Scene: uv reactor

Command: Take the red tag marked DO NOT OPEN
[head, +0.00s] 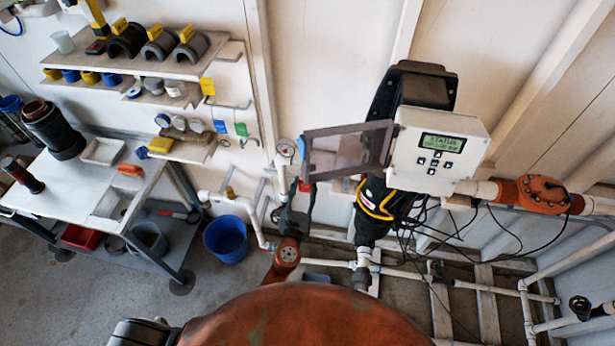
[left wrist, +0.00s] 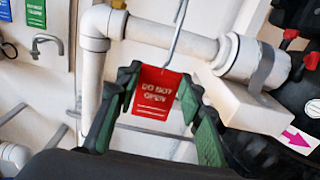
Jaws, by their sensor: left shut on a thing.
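The red tag (left wrist: 157,92) marked DO NOT OPEN is upright between the green-padded fingers of my left gripper (left wrist: 160,88) in the left wrist view. The gripper is shut on it. A thin metal wire or hook (left wrist: 179,28) reaches the tag's top edge; whether the tag still hangs from it I cannot tell. In the head view my left gripper (head: 297,200) is by the wall beside the white pipes, with a small red patch of the tag (head: 305,187) showing. My right gripper is not in view.
White pipes (left wrist: 97,60) run close to the gripper. A control box (head: 438,150) with an open clear cover (head: 345,150) stands to the right. A blue bucket (head: 226,239) is on the floor to the left. Blue (head: 220,126) and green (head: 241,129) tags hang on the wall.

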